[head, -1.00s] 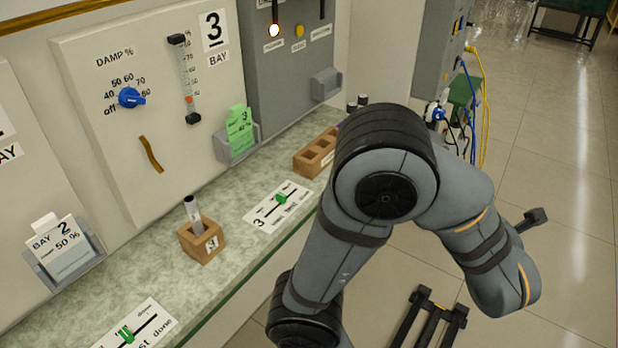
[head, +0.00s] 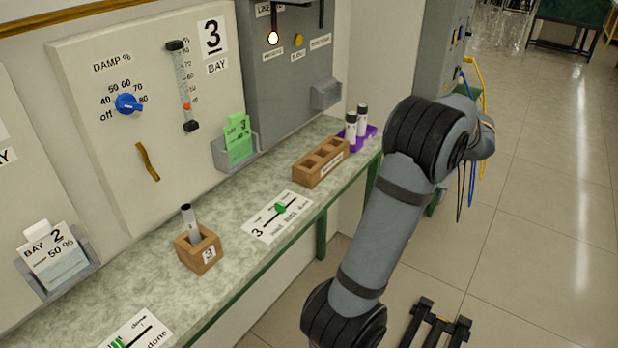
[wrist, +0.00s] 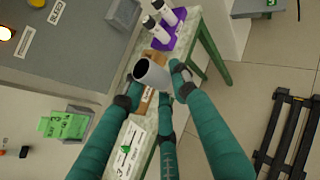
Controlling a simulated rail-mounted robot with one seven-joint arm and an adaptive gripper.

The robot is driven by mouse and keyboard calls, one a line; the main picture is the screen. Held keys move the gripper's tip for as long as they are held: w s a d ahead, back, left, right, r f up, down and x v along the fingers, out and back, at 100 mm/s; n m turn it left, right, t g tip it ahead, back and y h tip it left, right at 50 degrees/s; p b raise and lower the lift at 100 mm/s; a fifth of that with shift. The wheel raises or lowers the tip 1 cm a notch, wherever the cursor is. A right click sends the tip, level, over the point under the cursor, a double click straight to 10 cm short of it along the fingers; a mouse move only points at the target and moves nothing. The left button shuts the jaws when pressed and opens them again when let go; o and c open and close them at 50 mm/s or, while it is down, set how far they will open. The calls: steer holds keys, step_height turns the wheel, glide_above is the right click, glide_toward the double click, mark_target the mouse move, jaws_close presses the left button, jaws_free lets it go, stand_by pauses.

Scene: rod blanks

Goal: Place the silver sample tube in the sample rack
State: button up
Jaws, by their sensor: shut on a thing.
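My gripper (wrist: 153,88) has teal fingers and is shut on the silver sample tube (wrist: 152,73) in the wrist view. The tube's round end points toward the camera and to the upper left. The wooden sample rack (head: 323,168) stands on the green counter in the head view, with several square holes that look empty. In the wrist view, the rack (wrist: 148,104) lies behind the tube and is mostly hidden by it and the fingers. The gap between tube and rack cannot be judged. The gripper and held tube are hidden in the head view.
A purple holder (head: 370,131) with two white, dark-capped tubes stands just beyond the rack. A wooden block (head: 208,252) marked 3 holds another dark-topped tube. A slider card (head: 277,216) lies between block and rack. Grey panels (head: 290,75) rise behind the counter.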

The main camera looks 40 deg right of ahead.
steer(key=w+a+n+t+y, duration=0.1)
steer(key=w+a+n+y, duration=0.2)
steer(key=w+a, duration=0.5)
steer(key=w+a+n+y, duration=0.2)
steer(key=w+a+y, duration=0.15)
steer(key=w, duration=0.95)
step_height(320, 180, down, 8)
steer(key=a+b, duration=0.1)
steer(key=shift+w+a+h, duration=0.3)
steer(key=shift+h, duration=0.05)
steer(key=shift+f+b, duration=0.15)
steer(key=shift+b, duration=0.25)
steer(key=o, duration=0.9)
